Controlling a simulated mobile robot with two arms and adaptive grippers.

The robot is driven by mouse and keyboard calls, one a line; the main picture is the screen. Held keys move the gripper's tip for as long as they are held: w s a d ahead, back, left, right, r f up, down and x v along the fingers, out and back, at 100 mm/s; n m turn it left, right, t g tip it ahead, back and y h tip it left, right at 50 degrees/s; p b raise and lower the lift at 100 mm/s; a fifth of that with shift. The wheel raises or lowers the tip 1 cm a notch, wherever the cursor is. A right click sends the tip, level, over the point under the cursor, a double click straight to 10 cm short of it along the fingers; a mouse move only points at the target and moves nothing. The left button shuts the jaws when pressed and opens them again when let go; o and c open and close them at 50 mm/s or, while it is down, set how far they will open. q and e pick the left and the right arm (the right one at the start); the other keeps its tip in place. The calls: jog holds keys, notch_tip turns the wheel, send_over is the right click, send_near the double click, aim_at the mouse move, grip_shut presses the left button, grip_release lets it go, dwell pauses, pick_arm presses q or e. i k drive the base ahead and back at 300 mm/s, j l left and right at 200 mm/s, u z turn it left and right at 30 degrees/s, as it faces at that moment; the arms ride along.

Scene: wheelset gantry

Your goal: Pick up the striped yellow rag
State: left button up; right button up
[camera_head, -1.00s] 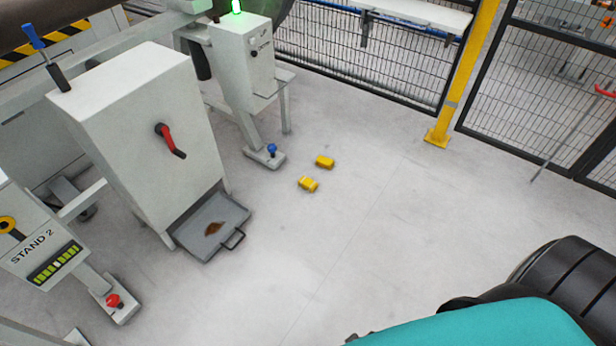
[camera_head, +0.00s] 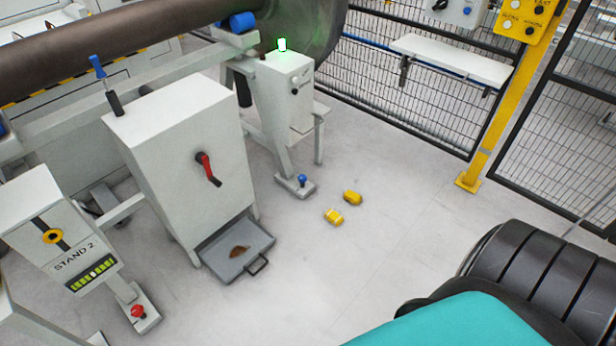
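Two small yellow pieces lie close together on the grey floor in the middle of the head view. The nearer yellow piece (camera_head: 334,217) seems to have paler bands across it, which fits a striped yellow rag. The farther yellow piece (camera_head: 352,197) lies just behind it to the right and looks plainer, but both are too small to tell for sure. Neither is touched by a gripper. My left and right grippers are both out of view.
A grey tray (camera_head: 222,262) with a brown patch sits under a white cabinet (camera_head: 185,150) with a red handle. A white stand foot (camera_head: 296,187) with a blue knob is left of the yellow pieces. A yellow post (camera_head: 510,105) and mesh fence are behind. Open floor lies in front.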

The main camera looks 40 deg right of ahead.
aim_at(331, 216)
jog(key=i+l+u, duration=0.15)
jog(key=l+u, duration=0.25)
jog(key=l, duration=0.45)
jog(key=l+u, duration=0.35)
jog(key=l, duration=0.45)
jog(key=i+l, duration=0.05)
